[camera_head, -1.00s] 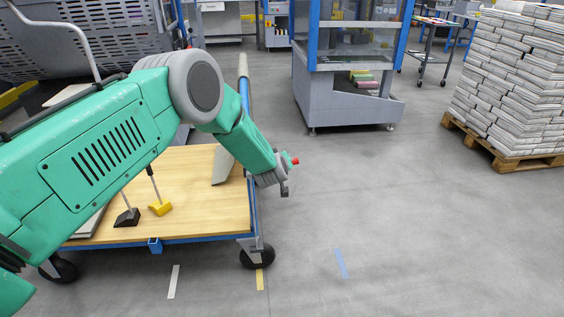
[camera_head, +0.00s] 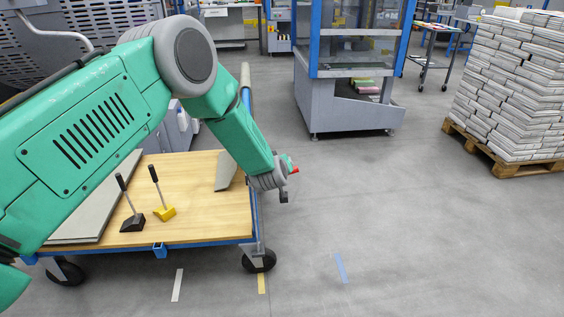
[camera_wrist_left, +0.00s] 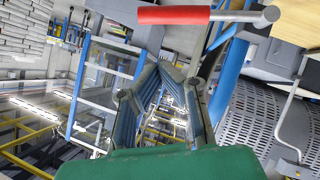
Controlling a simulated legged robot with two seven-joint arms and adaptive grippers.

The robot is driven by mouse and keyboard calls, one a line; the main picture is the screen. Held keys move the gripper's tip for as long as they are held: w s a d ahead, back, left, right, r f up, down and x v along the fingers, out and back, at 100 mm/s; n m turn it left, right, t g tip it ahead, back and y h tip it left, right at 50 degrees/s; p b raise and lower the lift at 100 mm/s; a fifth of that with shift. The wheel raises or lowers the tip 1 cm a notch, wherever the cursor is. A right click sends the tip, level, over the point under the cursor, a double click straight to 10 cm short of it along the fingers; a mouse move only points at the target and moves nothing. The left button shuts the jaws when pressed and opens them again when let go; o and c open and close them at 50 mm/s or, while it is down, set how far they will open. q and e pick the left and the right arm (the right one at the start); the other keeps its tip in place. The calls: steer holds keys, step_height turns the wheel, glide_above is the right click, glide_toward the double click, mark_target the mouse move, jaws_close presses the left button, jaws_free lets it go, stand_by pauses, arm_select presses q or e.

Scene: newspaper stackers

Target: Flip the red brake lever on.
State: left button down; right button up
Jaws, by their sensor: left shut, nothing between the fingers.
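The red brake lever's handle (camera_wrist_left: 175,15) runs across the top of the left wrist view, with a grey rod and a round grey end at its right. In the head view a small red tip (camera_head: 295,170) shows just past my left wrist. My left gripper (camera_wrist_left: 162,72) is shut and empty; its fingers lie below the red handle in the wrist view, with a gap in the picture. True contact cannot be judged. In the head view my gripper (camera_head: 283,194) is mostly hidden behind the wrist, and most of the lever is hidden too.
A wooden-topped cart (camera_head: 215,225) with a blue frame stands under my arm. It carries a black-based handle (camera_head: 131,222) and a yellow-based handle (camera_head: 164,213). A glass-sided machine (camera_head: 350,105) and a paper stack (camera_head: 515,90) on a pallet stand beyond. Floor right of the cart is clear.

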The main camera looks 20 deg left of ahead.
arm_select(q)
steer(key=v, duration=0.4)
steer(key=shift+s+r+p, duration=0.3)
steer(key=shift+d, duration=0.2)
